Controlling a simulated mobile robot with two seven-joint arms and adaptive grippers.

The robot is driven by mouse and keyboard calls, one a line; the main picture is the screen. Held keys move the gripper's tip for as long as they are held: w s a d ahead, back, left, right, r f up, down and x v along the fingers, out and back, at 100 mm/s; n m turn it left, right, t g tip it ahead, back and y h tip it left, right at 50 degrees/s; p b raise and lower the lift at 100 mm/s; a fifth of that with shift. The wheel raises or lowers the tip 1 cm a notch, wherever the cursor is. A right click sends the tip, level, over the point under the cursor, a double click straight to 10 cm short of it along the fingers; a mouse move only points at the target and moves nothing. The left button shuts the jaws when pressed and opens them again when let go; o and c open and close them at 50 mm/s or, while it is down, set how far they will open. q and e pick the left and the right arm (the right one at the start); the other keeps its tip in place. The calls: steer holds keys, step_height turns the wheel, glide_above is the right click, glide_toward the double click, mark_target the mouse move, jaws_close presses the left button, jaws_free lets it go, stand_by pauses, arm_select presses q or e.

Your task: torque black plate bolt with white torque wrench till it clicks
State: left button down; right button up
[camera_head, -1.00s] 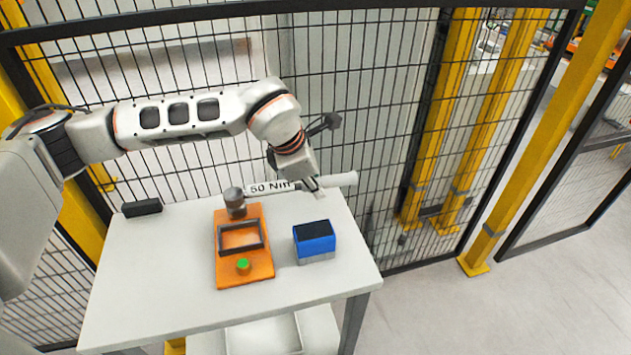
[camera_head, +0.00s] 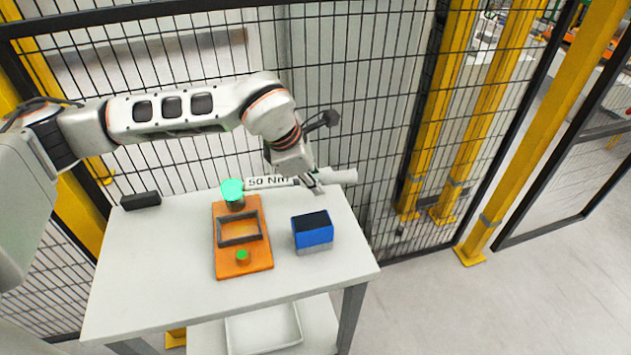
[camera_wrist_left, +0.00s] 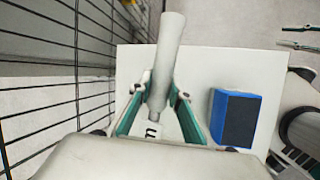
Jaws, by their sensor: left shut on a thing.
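The white torque wrench (camera_head: 338,176), with a "50 Nm" label, is held level above the back of the table by my left gripper (camera_head: 316,186). In the left wrist view my left gripper (camera_wrist_left: 158,100) is shut on the wrench handle (camera_wrist_left: 168,45). The wrench's head (camera_head: 232,190) shows bright green and is over the back end of the orange base with the black plate (camera_head: 240,229). The bolt under the head is hidden. A second bolt (camera_head: 242,256) with a green top is at the front of the orange base. My right gripper is not in view.
A blue box with a dark top (camera_head: 313,231) stands right of the orange base, also in the left wrist view (camera_wrist_left: 235,118). A small black block (camera_head: 140,200) lies at the back left of the table (camera_head: 150,280). Wire fencing (camera_head: 370,120) rises behind; the front left tabletop is clear.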

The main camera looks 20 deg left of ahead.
arm_select(q)
steer(key=shift+r, duration=0.1)
steer(key=shift+r+p, duration=1.45)
steer(key=shift+r, duration=1)
steer(key=shift+r+p, duration=1.3)
steer(key=shift+r, duration=1.25)
steer(key=shift+f, duration=0.1)
